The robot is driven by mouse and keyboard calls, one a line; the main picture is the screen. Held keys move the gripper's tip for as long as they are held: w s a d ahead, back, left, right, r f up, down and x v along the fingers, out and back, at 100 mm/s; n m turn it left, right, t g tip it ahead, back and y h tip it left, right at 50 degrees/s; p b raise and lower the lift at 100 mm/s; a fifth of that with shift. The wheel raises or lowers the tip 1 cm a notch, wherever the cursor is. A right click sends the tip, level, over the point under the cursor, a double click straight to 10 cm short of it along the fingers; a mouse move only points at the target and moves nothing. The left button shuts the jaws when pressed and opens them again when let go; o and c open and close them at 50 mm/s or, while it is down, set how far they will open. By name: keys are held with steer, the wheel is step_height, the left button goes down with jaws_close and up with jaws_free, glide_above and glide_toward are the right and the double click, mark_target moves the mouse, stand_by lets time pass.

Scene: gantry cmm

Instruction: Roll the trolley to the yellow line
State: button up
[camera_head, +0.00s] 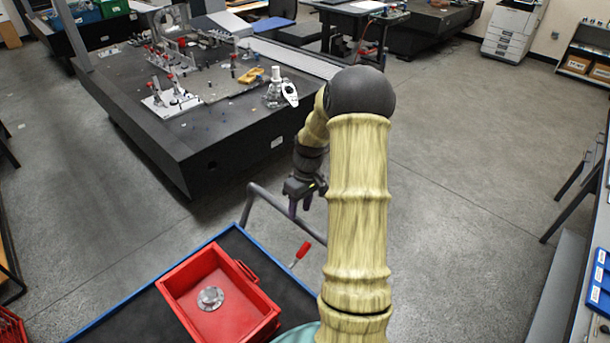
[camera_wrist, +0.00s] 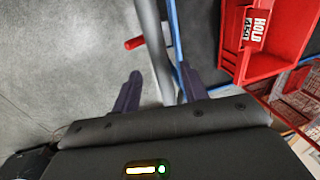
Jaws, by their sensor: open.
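The trolley (camera_head: 120,313) is at the bottom of the head view, with a dark top and a blue rim. Its grey tubular handle (camera_head: 280,212) rises at the far side, partly hidden by my arm. My gripper (camera_head: 306,198) is at the handle, its fingers open and pointing down. In the wrist view the handle bar (camera_wrist: 151,35) runs between the two open fingers (camera_wrist: 158,84); I cannot tell if they touch it. A red-gripped lever (camera_head: 301,253) sits by the handle and also shows in the wrist view (camera_wrist: 134,43). No yellow line is visible.
A red bin (camera_head: 177,299) with a round metal part (camera_head: 210,298) stands on the trolley. A large dark machine table (camera_head: 250,125) stands ahead to the left. A bench with blue trays (camera_head: 598,280) is at the right. Grey floor (camera_head: 470,190) is clear between.

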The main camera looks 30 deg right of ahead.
step_height(320, 180, up, 14)
steer(key=d+b, duration=0.2)
steer(key=shift+w+d, duration=0.3)
steer(key=shift+d, duration=0.1)
steer(key=s+a+f+m+t+h, duration=0.1)
steer(key=s+a+f, duration=0.1)
steer(key=s+a, duration=0.5)
steer(key=s+a+f+m+t+h, duration=0.1)
steer(key=s+a, duration=0.6)
steer(key=a, duration=0.8)
step_height(320, 180, down, 3)
steer(key=shift+a+r+t, duration=0.2)
steer(key=shift+t, duration=0.3)
